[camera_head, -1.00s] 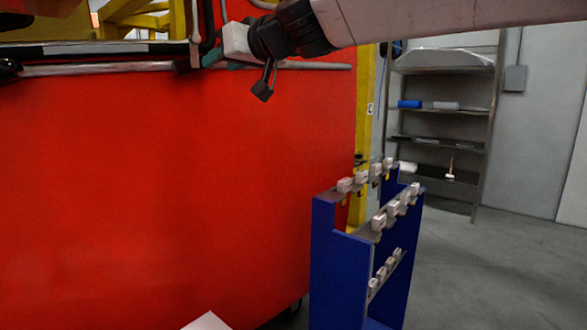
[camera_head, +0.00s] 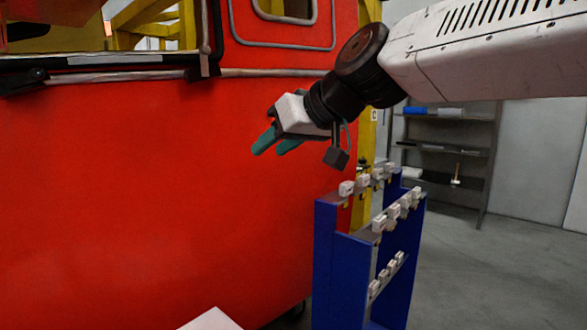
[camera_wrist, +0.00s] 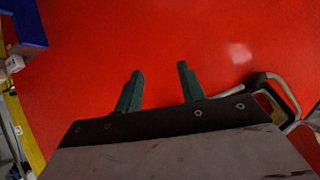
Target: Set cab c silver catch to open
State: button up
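My gripper (camera_head: 268,147) has teal fingers and hangs in front of the red cab (camera_head: 130,190), below its grey rail (camera_head: 270,73). In the wrist view, the fingers of my gripper (camera_wrist: 160,70) are spread apart with nothing between them, facing the bare red panel (camera_wrist: 100,40). I cannot make out a cab letter or a catch that is clearly silver. A dark fitting (camera_head: 30,78) sits at the rail's left end, and another dark fitting (camera_head: 203,68) sits near a vertical bar. Their settings cannot be told.
A blue rack (camera_head: 335,265) with several small pale blocks stands right of the cab. A yellow post (camera_head: 365,140) rises behind it. A grey tube (camera_wrist: 285,90) shows right of my fingers in the wrist view. Grey shelves (camera_head: 455,150) stand behind; the floor at right is clear.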

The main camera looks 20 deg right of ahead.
jog(key=shift+g+h, duration=0.3)
jog(key=shift+g, duration=0.2)
jog(key=shift+s+d+f, duration=0.3)
jog(key=shift+s+f, duration=0.25)
jog(key=shift+s, duration=0.05)
jog(key=shift+s+d+f, duration=0.25)
jog(key=shift+s+f, duration=0.3)
jog(key=shift+s, duration=0.05)
jog(key=shift+s+d+f, duration=0.3)
jog(key=shift+s+f, duration=0.25)
jog(key=shift+s, duration=0.05)
